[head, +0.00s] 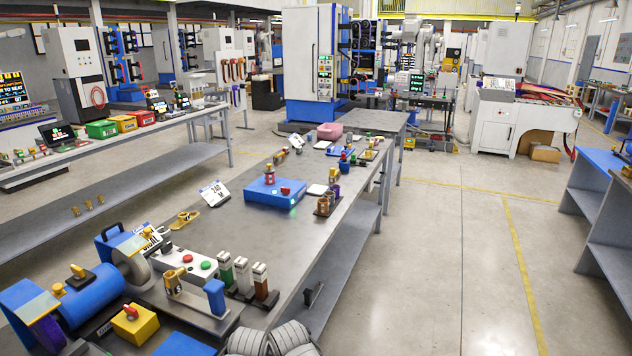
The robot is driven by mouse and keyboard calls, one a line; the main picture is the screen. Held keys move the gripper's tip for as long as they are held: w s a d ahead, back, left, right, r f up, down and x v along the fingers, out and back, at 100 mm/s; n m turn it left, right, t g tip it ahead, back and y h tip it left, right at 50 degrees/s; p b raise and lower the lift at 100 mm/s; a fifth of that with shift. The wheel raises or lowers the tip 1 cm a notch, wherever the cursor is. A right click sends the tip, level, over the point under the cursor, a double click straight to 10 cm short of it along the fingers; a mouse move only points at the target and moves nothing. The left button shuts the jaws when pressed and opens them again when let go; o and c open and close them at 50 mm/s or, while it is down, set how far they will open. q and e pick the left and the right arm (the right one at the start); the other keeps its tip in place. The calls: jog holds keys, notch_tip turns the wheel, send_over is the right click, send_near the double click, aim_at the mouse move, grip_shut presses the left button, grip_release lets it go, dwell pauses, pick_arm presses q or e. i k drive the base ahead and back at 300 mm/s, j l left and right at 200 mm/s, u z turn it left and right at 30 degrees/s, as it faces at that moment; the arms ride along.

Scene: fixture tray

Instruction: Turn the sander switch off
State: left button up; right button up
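A blue bench machine with a grey disc, which looks like the sander (95,297), stands at the near left end of the long grey workbench. A yellow box with a red knob (133,322) sits just in front of it and looks like its switch; the knob's setting is too small to read. A white panel with red and green buttons (186,267) lies behind, beside the disc. Neither of my grippers shows clearly. Rounded grey ribbed shapes at the bottom edge cannot be made out as gripper fingers.
A row of green, white and brown upright pieces (250,277) and a blue block (215,297) stand right of the yellow box. Bare bench top lies between. Open floor is to the right.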

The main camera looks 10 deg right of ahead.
aim_at(286, 191)
jog(key=i+l, duration=0.35)
jog(key=i, duration=0.15)
jog(key=i+l+z, duration=0.15)
jog(key=i+l, duration=0.15)
jog(key=i, duration=0.2)
jog(key=i+l, duration=0.3)
jog(key=i, duration=0.2)
jog(key=i+l+z, duration=0.15)
jog(key=i+l, duration=0.15)
jog(key=i, duration=0.2)
jog(key=i+l, duration=0.2)
jog(key=i, duration=0.3)
jog(key=z, duration=0.05)
